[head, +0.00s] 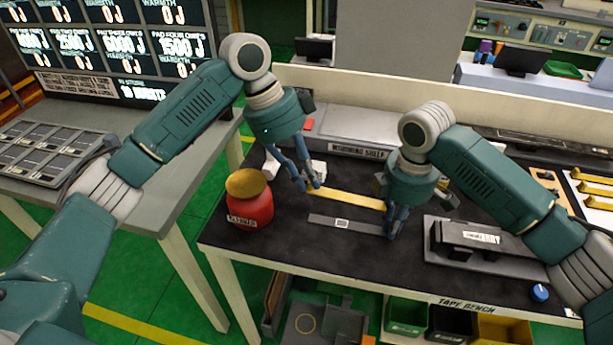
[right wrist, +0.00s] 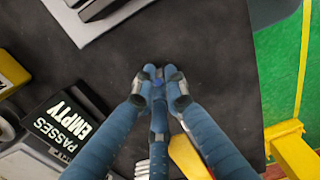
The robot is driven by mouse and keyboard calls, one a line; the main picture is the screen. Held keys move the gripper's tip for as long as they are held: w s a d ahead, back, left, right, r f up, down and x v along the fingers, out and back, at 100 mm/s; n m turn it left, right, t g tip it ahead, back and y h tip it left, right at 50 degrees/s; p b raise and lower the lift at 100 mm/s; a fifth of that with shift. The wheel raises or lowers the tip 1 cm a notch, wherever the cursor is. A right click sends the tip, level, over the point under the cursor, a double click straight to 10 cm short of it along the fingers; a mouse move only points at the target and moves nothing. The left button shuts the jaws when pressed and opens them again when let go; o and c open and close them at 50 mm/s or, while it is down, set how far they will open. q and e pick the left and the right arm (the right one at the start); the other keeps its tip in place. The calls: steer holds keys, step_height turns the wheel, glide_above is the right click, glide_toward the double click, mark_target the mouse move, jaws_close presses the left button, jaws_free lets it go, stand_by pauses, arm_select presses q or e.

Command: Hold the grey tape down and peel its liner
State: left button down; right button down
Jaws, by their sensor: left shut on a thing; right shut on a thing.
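The grey tape (head: 325,219) lies flat on the black bench top, with a small white square near its middle. My right gripper (head: 391,232) is shut at the tape's right end, low over the bench. In the right wrist view its fingertips (right wrist: 157,78) are together, and the tape between them is hidden. A yellow strip (head: 352,199) runs behind the grey tape and roughly along it. My left gripper (head: 311,187) is shut at the strip's left end, seemingly on it. I cannot tell whether this strip is the liner.
A red jar with a yellow lid (head: 249,200) stands at the bench's left. A dark device on a grey base (head: 478,240) stands right of my right gripper. Another yellow strip (right wrist: 186,157) or part of it shows in the right wrist view.

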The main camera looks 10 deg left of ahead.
arm_select(q)
step_height(320, 180, up, 6)
stand_by(1.0)
arm_select(e)
steer(key=c, duration=1.7)
jaws_free()
arm_select(q)
steer(key=shift+d, duration=0.1)
arm_select(e)
steer(key=shift+a, duration=0.1)
steer(key=shift+r, duration=0.35)
arm_select(q)
steer(key=shift+d+r, duration=0.1)
steer(key=shift+d, duration=0.05)
arm_select(e)
step_height(320, 180, up, 11)
steer(key=shift+r, duration=0.1)
arm_select(q)
steer(key=shift+s, duration=0.1)
